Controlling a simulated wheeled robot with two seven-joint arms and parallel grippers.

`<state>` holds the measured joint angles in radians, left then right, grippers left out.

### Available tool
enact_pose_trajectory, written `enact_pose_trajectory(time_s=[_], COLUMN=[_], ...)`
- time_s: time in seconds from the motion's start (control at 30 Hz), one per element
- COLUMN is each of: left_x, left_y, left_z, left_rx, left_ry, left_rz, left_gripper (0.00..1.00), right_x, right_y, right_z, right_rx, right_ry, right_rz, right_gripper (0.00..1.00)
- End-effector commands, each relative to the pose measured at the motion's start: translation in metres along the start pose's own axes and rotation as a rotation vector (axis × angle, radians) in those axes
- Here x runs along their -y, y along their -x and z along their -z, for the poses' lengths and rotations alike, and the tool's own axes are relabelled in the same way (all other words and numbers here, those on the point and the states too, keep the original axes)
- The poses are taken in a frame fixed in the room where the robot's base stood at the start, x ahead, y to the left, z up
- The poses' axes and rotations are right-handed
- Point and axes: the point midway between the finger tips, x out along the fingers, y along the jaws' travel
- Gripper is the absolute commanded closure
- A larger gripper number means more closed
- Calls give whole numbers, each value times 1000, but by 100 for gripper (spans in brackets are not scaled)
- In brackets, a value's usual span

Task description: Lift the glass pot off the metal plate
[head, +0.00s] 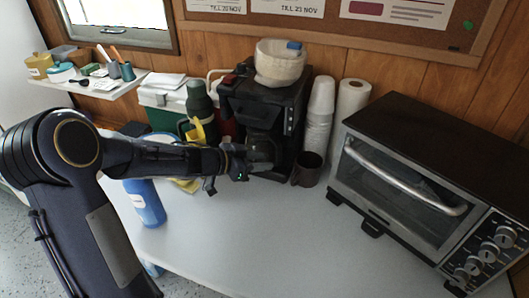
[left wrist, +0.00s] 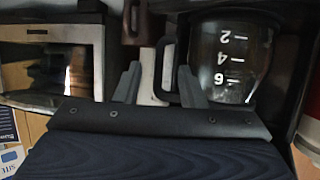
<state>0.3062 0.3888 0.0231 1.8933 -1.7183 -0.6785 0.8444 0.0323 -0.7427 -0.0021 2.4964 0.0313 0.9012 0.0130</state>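The glass pot (head: 262,150) sits in the black coffee maker (head: 262,100), partly hidden by my left gripper in the head view. In the left wrist view the clear glass pot (left wrist: 232,58) shows white marks 2, 4 and 6. Its dark handle (left wrist: 163,70) lies towards my left gripper. My left gripper (head: 243,166) is at the front of the coffee maker. In the left wrist view its two fingers (left wrist: 160,84) stand apart, with the handle appearing in the gap; contact cannot be told. The metal plate under the pot cannot be made out. My right gripper is out of view.
A brown mug (head: 308,170) and stacked white cups (head: 319,115) stand right of the coffee maker. A toaster oven (head: 420,180) fills the right. A blue bottle (head: 146,203) and a green flask (head: 200,103) stand left. The table's front middle (head: 270,225) is clear.

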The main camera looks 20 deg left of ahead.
Motion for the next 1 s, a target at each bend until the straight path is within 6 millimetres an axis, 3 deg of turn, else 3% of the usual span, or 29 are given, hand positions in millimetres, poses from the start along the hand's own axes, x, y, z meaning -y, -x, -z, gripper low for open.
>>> enact_pose_trajectory(time_s=[0.27,0.5,0.77,1.0], left_x=[-1,-1,0,0], left_y=[-27,-63,-68,-68], left_z=[0,0,2,2], left_rx=[-1,-1,0,0], left_ry=[-1,-1,-1,-1], left_rz=[1,1,5,4], left_gripper=[64,64,64,94], right_x=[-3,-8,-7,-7], right_y=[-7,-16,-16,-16], right_z=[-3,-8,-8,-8], right_rx=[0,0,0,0], right_ry=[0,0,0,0], right_rz=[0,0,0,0], right_gripper=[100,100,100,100])
